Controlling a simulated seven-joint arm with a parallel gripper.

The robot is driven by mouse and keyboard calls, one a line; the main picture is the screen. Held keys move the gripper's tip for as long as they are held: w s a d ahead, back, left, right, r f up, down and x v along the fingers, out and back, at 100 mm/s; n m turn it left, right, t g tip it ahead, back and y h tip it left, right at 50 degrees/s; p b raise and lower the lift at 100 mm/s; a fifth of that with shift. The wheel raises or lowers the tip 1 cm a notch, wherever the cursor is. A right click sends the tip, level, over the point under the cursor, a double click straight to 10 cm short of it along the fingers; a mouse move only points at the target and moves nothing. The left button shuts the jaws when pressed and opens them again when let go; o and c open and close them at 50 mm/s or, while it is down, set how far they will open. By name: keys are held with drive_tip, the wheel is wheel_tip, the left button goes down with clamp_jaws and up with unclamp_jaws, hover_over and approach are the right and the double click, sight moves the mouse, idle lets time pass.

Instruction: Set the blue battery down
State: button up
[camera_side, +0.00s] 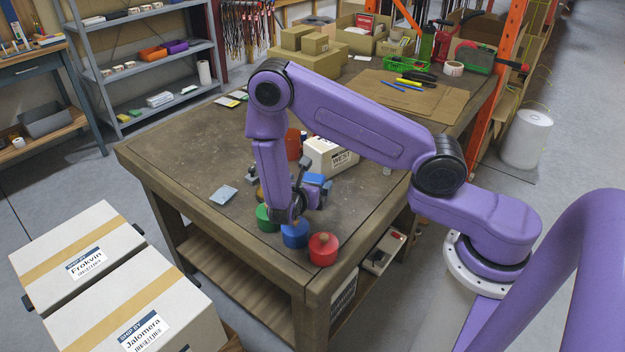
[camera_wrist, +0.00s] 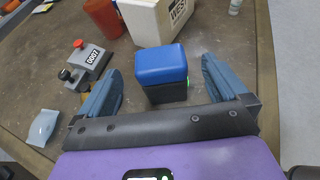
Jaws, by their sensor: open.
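The blue battery (camera_wrist: 161,62) has a blue top, a dark lower body and a small green light at its side. In the wrist view it stands on the worktable (camera_wrist: 190,30) between my gripper's two fingers. My gripper (camera_wrist: 162,80) is open, with a visible gap on either side of the battery. In the side view a blue part of the battery (camera_side: 315,180) shows beside my gripper (camera_side: 306,188), partly hidden by it.
A white box marked WEST (camera_wrist: 160,18) stands close behind the battery, with an orange cup (camera_wrist: 102,18) nearby. A grey device marked 0007 (camera_wrist: 90,65) is to the left. Green (camera_side: 264,218), blue (camera_side: 295,235) and red (camera_side: 323,250) knobbed cylinders line the table's near edge.

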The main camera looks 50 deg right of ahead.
drive_tip(key=s+a+r+m+g+y, duration=0.3)
drive_tip(key=s+a+r+m, duration=0.25)
drive_tip(key=s+r, duration=0.45)
drive_tip(key=s+a+r+m+g+y, duration=0.1)
drive_tip(key=s+r+y, duration=0.3)
drive_tip(key=s, duration=0.5)
drive_tip(key=s+a+r+m+y, duration=0.2)
drive_tip(key=s+y, duration=0.4)
drive_tip(key=s, duration=0.3)
wheel_tip(320, 180, up, 2)
drive_tip(key=shift+a+r+m+g, duration=0.15)
drive_tip(key=shift+m+g, duration=0.25)
drive_tip(key=shift+m, duration=0.25)
